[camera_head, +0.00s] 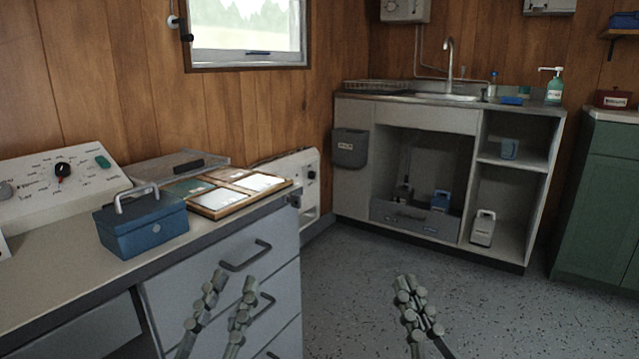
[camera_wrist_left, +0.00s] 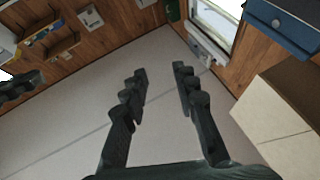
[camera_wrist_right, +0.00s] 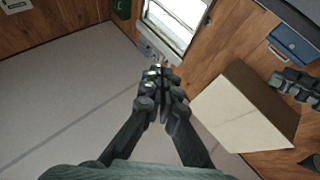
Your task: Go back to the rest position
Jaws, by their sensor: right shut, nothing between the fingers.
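My left gripper (camera_head: 232,297) is in the lower middle of the head view, in front of the grey drawers. It is open and empty, and its two spread fingers also show in the left wrist view (camera_wrist_left: 160,85). My right gripper (camera_head: 413,292) is further right, over the speckled floor. Its fingers are together with nothing between them, as the right wrist view (camera_wrist_right: 162,85) also shows. Neither gripper touches anything that I can see.
A blue box (camera_head: 142,222) with a handle stands on the left counter (camera_head: 62,257), beside a wooden tray (camera_head: 214,213). Grey drawers (camera_head: 215,288) lie below. A sink unit (camera_head: 425,119) stands at the back, a green cabinet (camera_head: 607,196) at right. The floor between is clear.

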